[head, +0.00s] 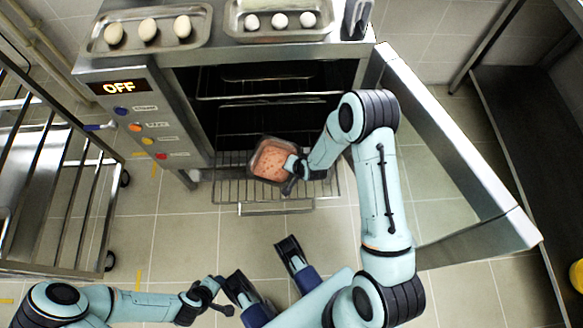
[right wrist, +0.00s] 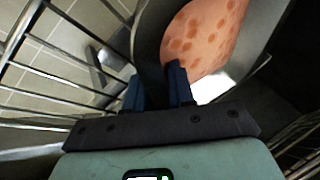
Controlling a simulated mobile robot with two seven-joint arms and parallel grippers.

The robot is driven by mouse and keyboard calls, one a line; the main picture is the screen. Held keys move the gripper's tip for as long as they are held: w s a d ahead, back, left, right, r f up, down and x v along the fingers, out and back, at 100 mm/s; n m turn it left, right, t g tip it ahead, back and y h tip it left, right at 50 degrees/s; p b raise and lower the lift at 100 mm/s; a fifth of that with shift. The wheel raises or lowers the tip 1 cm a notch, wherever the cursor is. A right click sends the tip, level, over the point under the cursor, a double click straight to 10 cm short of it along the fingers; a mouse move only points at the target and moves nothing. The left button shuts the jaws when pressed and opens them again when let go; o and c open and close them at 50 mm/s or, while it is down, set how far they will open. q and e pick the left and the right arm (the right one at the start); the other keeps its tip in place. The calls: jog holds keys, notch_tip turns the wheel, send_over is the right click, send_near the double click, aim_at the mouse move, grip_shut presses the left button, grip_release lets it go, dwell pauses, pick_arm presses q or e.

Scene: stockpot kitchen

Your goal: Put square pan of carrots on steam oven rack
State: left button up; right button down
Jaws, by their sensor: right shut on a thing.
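The square pan (head: 254,163) has grey metal walls and orange carrot pieces inside. It is above the pulled-out wire rack (head: 230,190) of the steam oven (head: 192,130); I cannot tell whether it touches the bars. My right gripper (head: 293,166) is shut on the pan's right side. In the right wrist view, the gripper's blue fingers (right wrist: 155,88) are at the pan wall (right wrist: 148,40), with the carrots (right wrist: 205,35) beyond. Part of the pan is cut off there. My left gripper (head: 261,259) is open and empty, in front of the oven and away from the pan.
The oven door (head: 455,150) stands open at the right. More racks (head: 265,97) are inside the oven. Two trays of eggs (head: 148,30) (head: 278,22) stand on top. A metal rack cart (head: 50,200) is at the left. The tiled floor in front is clear.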

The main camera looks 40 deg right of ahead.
pick_arm(q)
jog(key=shift+w+a+f, duration=0.15)
jog(key=shift+w+f, duration=0.05)
pick_arm(e)
jog(key=shift+w+f, duration=0.1)
jog(key=shift+f, duration=0.2)
jog(key=c, duration=1)
grip_release()
jog(key=shift+o, duration=0.2)
jog(key=shift+r, duration=0.1)
pick_arm(q)
jog(key=s+d+r+g+p, duration=0.1)
jog(key=s+d+r+p, duration=0.1)
jog(key=s+r+p, duration=0.1)
jog(key=shift+s+d+r+g+h, duration=0.25)
jog(key=shift+s+r+h, duration=0.2)
jog(key=shift+s, duration=0.5)
pick_arm(e)
jog(key=v, duration=1.2)
